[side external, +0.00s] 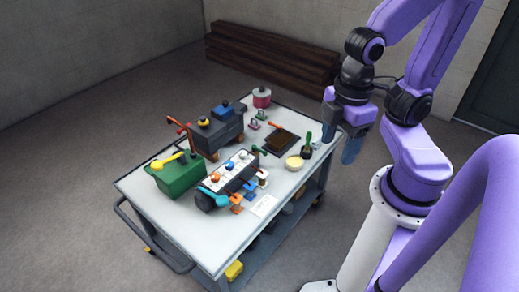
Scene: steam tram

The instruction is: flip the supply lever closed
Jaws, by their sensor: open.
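Several levers and handles show on the cart, and I cannot tell which one is the supply lever. A yellow-knobbed lever (167,160) lies across the top of a green box (178,180) at the left. A red lever (179,125) rises behind that box. A teal-blue handle (213,196) sits at the front of a white-topped block (229,170) with coloured knobs. My gripper (340,142) is open and empty. Its blue fingers point down near the cart's right edge, well to the right of these levers.
A wheeled cart (145,206) carries everything. A dark wagon-like block (217,137), a pink canister (262,98), a dark tray (282,139), a cream bowl (294,163) and a green-handled brush (307,147) crowd its top. Dark timber beams (270,60) lie by the wall.

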